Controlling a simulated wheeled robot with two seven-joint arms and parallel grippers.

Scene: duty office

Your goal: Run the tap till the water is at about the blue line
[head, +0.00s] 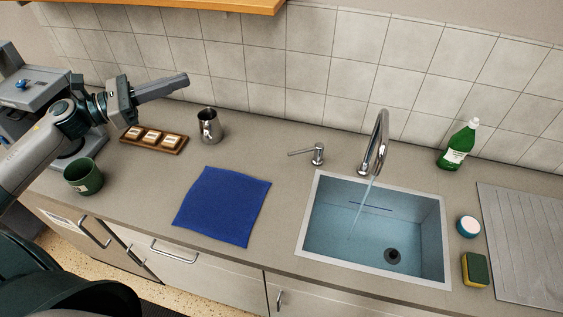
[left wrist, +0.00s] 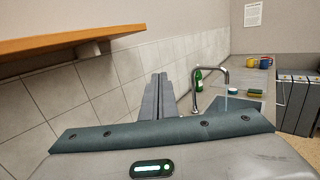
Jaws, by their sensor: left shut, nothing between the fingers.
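The chrome tap (head: 377,142) arches over the sink (head: 305,222), and a thin stream of water (head: 361,208) falls from its spout into the basin. A short dark blue line (head: 371,206) is on the basin's back wall. The dark drain (head: 392,256) shows clearly; I cannot make out a water surface. A metal lever (head: 304,152) on a round base stands left of the tap. My left gripper (head: 186,80) is shut and empty, above the counter's back left, well away from the lever. In the left wrist view its fingers (left wrist: 158,97) are together, with the tap (left wrist: 222,73) beyond. My right gripper is not visible.
A blue cloth (head: 222,206) lies left of the sink. A steel jug (head: 209,126), a wooden tray (head: 178,149) and a green mug (head: 83,177) stand farther left. A green bottle (head: 457,147), a round tub (head: 467,226) and a sponge (head: 475,269) are to the right.

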